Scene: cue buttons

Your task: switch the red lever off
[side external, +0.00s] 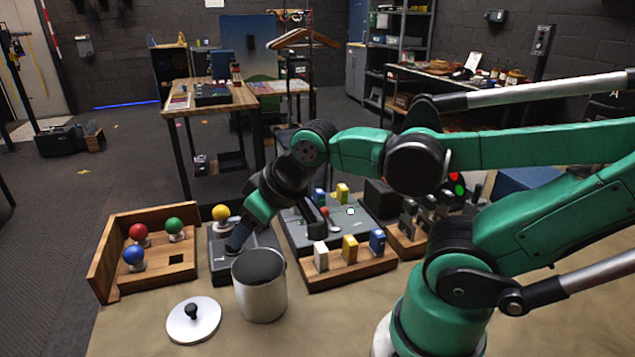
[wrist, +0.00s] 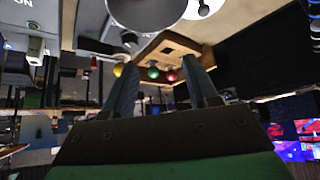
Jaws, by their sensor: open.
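A grey panel (side external: 300,236) stands in the middle of the table in the side external view. A small red knob (side external: 325,211) shows on it, beside a dark upright part; it looks like the red lever, but its position is too small to tell. My gripper (side external: 237,245) points down to the left of the panel, above or at a grey box (side external: 219,262) with a yellow ball knob (side external: 221,212). In the wrist view my gripper (wrist: 160,90) has its two fingers spread with nothing held between them.
A wooden tray (side external: 99,262) with red, green and blue ball knobs stands at left. A metal pot (side external: 260,290) and its lid (side external: 194,320) stand in front of my gripper. A wooden rack (side external: 347,273) holds white, yellow and blue blocks. Bare table shows at the front.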

